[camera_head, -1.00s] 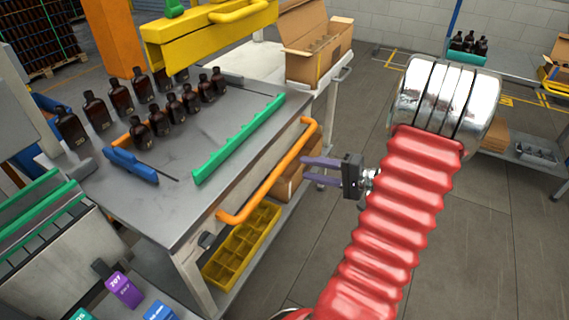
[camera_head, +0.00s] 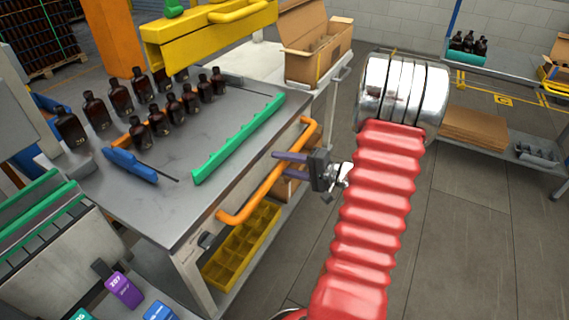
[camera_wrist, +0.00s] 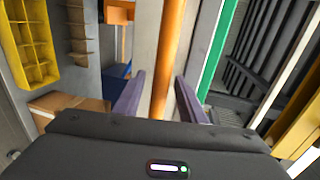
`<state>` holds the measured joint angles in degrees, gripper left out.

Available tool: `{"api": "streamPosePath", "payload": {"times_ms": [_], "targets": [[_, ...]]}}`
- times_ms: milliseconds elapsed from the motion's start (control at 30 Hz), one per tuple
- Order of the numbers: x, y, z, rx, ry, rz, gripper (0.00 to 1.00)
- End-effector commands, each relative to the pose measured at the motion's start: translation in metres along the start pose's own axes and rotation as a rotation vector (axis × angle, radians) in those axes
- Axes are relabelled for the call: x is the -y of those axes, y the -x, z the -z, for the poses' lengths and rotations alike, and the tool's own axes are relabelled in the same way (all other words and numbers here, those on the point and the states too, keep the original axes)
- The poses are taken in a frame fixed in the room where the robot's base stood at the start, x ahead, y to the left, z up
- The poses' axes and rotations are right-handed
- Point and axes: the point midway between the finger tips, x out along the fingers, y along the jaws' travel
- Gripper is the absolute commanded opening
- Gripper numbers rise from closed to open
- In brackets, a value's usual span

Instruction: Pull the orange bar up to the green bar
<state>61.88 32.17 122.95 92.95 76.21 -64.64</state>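The orange bar (camera_head: 262,191) is a bent handle along the front edge of the grey table. The green bar (camera_head: 238,142) is a long toothed strip lying on the tabletop, farther in and roughly parallel to it. My gripper (camera_head: 280,166) has its purple fingers spread, at the orange bar's far half. In the wrist view the orange bar (camera_wrist: 169,50) runs between the two open fingertips (camera_wrist: 160,78), with no clear contact on either finger. The green bar (camera_wrist: 219,40) shows just right of the right finger. How deep the orange bar sits between the fingers is hard to tell.
Several amber bottles (camera_head: 158,119) and a blue tool (camera_head: 131,166) stand or lie on the left of the grey tabletop (camera_head: 172,205). A yellow divided bin (camera_head: 243,246) sits below. An open cardboard box (camera_head: 315,50) stands behind. The tabletop between the two bars is clear.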

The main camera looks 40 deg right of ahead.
Motion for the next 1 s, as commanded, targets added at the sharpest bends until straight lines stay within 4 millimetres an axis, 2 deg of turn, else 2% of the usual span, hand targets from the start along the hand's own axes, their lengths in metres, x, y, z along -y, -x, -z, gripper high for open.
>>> {"api": "streamPosePath", "payload": {"times_ms": [67, 567, 1000], "targets": [[0.0, 0.0001, -0.0001, 0.0, 0.0, 0.0, 0.36], [-0.0003, 0.0001, -0.0003, 0.001, 0.0, -0.001, 0.01], [-0.0013, 0.0014, 0.0015, -0.002, -0.001, -0.002, 0.0]]}}
